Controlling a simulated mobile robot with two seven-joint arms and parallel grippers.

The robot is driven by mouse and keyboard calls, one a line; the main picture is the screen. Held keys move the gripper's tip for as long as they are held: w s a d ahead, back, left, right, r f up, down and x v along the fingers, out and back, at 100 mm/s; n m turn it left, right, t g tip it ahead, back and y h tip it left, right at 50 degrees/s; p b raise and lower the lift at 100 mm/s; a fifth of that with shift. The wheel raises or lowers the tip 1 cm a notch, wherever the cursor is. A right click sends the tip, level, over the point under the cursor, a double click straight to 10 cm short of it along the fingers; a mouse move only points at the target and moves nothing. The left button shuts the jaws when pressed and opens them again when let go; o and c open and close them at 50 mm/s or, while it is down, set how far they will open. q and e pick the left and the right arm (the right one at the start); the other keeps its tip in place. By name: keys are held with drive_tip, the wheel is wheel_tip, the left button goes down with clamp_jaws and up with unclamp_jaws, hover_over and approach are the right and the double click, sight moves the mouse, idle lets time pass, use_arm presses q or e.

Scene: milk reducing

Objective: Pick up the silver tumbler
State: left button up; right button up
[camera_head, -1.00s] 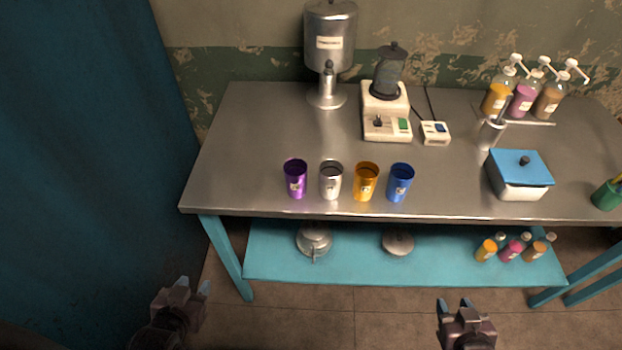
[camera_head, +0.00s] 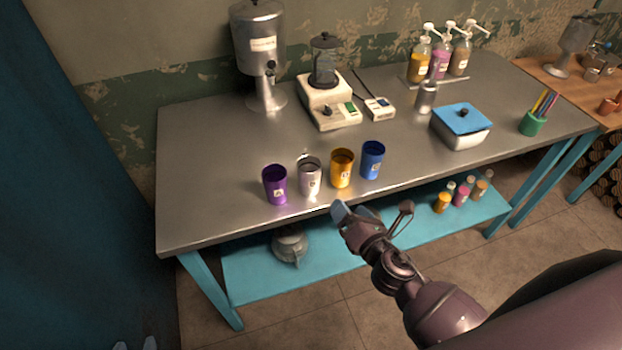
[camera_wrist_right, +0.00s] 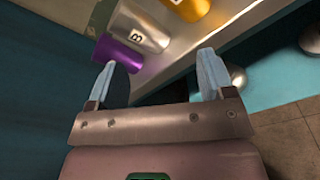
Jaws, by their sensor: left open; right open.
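The silver tumbler (camera_head: 310,178) stands upright near the front edge of the metal table, between the purple tumbler (camera_head: 275,185) and the orange tumbler (camera_head: 342,168). A blue tumbler (camera_head: 372,160) stands at the right end of this row. My right gripper (camera_head: 352,212) is open and empty, in front of the table edge, below and right of the silver tumbler. In the right wrist view the silver tumbler (camera_wrist_right: 139,28) shows beyond and between the open fingers (camera_wrist_right: 163,78), apart from them. My left gripper (camera_head: 135,344) is barely in view at the bottom left edge, with its fingertips apart.
The metal table (camera_head: 210,205) has clear room behind the tumblers. A dispenser (camera_head: 260,50), a blender (camera_head: 328,90) and a blue-lidded box (camera_head: 460,126) stand farther back or right. A lower teal shelf (camera_head: 330,262) holds a kettle (camera_head: 290,246) and small bottles (camera_head: 461,196).

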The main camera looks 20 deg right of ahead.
sight(316, 177)
drive_tip(key=w+a+n, duration=0.1)
drive_tip(key=w+n, duration=0.1)
drive_tip(key=n, duration=0.1)
drive_tip(key=w+a+r+n+y, duration=0.1)
drive_tip(key=w+a+n, duration=0.1)
drive_tip(key=w+n, duration=0.1)
drive_tip(key=w+a+r+n+t+y, duration=0.1)
drive_tip(key=w+n, duration=0.1)
drive_tip(key=n, duration=0.1)
drive_tip(key=shift+w+a+n, duration=0.3)
drive_tip(key=shift+w+n, duration=0.05)
drive_tip(key=shift+n, duration=0.05)
drive_tip(key=shift+x, duration=0.8)
drive_tip(key=x, duration=0.4)
drive_tip(key=shift+w+d, duration=0.1)
use_arm(q)
drive_tip(key=shift+a+f, duration=0.1)
drive_tip(key=shift+a, duration=0.2)
use_arm(e)
drive_tip(key=c, duration=0.7)
use_arm(q)
drive_tip(key=shift+w, duration=0.1)
